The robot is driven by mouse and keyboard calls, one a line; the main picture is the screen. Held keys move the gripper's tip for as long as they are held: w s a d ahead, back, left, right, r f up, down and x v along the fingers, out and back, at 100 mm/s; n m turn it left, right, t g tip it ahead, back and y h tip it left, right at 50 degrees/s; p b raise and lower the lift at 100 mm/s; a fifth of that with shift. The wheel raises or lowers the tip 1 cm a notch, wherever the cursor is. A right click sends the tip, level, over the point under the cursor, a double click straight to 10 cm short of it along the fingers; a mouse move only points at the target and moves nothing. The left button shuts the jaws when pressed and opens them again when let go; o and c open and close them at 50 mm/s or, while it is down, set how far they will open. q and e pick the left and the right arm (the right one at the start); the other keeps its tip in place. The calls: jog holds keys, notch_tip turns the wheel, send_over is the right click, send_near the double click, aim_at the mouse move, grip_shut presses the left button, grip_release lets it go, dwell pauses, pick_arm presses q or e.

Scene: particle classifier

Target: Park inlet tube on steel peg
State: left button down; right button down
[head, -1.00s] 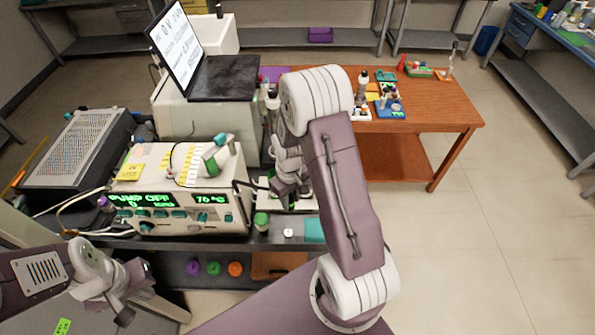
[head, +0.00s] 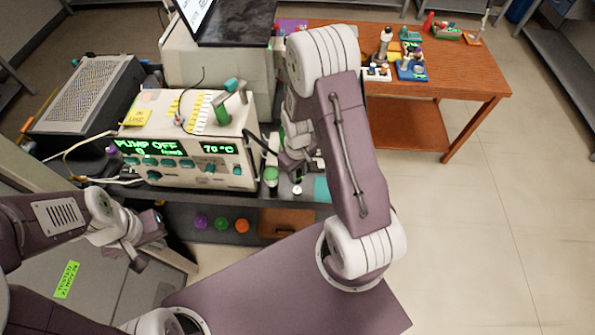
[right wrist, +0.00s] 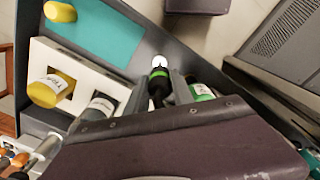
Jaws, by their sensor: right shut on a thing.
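My right gripper (head: 300,168) is low over the dark bench, just behind a small round white piece (head: 297,190). In the right wrist view my right gripper (right wrist: 167,88) is shut on a dark, narrow piece with a green band (right wrist: 158,73), which I take for the inlet tube end. The white piece (right wrist: 158,60) shows just beyond its tip; whether they touch I cannot tell. I cannot clearly make out the steel peg; it may be at the white piece. My left gripper (head: 146,246) is empty, its fingers apart, at lower left.
A pump box (head: 185,150) reading "PUMP OFF" and 70 °C stands left of my right gripper. A green-capped bottle (head: 271,177) stands close beside it. A white rack (right wrist: 62,62) with bottles and a teal mat (right wrist: 95,35) lie near. A wooden table (head: 470,88) is behind.

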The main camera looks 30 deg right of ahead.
aim_at(298, 187)
notch_tip(298, 187, down, 3)
jog(key=shift+f+b, duration=0.15)
jog(key=shift+b, duration=0.8)
jog(key=shift+p, duration=0.35)
dwell(0.5)
jog(key=shift+f+b, duration=1.35)
jog(key=shift+f, duration=0.4)
jog(key=c, duration=1)
grip_release()
jog(key=shift+r, duration=0.1)
notch_tip(298, 187, up, 9)
jog(key=shift+s, duration=0.1)
